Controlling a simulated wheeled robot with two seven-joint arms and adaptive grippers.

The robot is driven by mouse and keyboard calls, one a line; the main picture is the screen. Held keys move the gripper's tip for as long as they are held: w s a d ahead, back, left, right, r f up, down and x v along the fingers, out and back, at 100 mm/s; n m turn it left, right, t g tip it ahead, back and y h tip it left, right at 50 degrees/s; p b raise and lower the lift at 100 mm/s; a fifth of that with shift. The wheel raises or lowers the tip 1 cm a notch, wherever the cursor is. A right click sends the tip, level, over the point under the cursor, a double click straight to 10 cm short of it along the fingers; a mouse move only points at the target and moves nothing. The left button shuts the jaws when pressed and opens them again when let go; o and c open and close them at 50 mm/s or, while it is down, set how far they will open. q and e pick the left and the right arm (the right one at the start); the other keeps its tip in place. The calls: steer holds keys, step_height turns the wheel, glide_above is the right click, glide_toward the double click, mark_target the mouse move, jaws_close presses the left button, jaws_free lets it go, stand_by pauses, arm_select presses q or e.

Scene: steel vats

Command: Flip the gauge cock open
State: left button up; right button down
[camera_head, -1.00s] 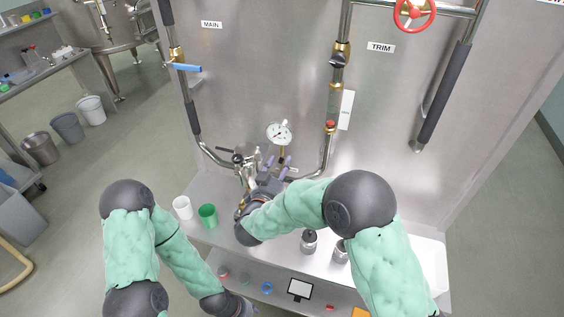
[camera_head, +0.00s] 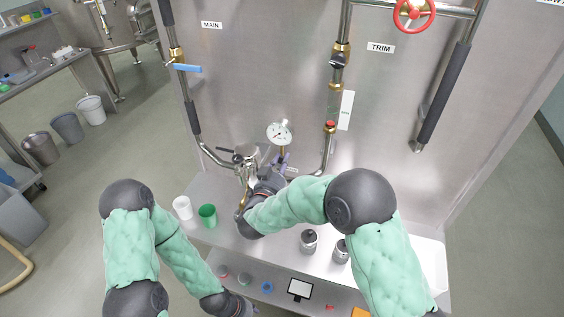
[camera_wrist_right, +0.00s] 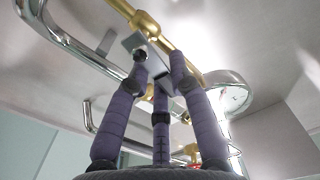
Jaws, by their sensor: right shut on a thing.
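The round white pressure gauge (camera_head: 279,133) stands on a brass stem against the steel panel. The gauge cock sits on the brass pipework (camera_wrist_right: 150,30) under the gauge and is mostly hidden in the head view.
A white cup (camera_head: 182,207) and a green cup (camera_head: 208,216) stand on the ledge left of my right arm. Two steel canisters (camera_head: 309,242) stand to its right. A blue-handled valve (camera_head: 186,68) and a red handwheel (camera_head: 414,12) are higher on the pipes.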

steer(key=shift+w+a+r+n+p, duration=0.1)
steer(key=shift+a+n+p, duration=0.15)
steer(key=shift+n, duration=0.45)
steer(key=shift+w+a+r+n+p, duration=0.1)
steer(key=shift+n+p, duration=0.25)
steer(key=shift+n, duration=0.35)
steer(key=c, duration=1.1)
jaws_free()
steer(key=shift+f, duration=0.1)
steer(key=shift+s+a, duration=0.1)
steer(key=shift+s, duration=0.1)
steer(key=v, duration=1.1)
steer(key=shift+s, duration=0.35)
steer(key=shift+a, duration=0.1)
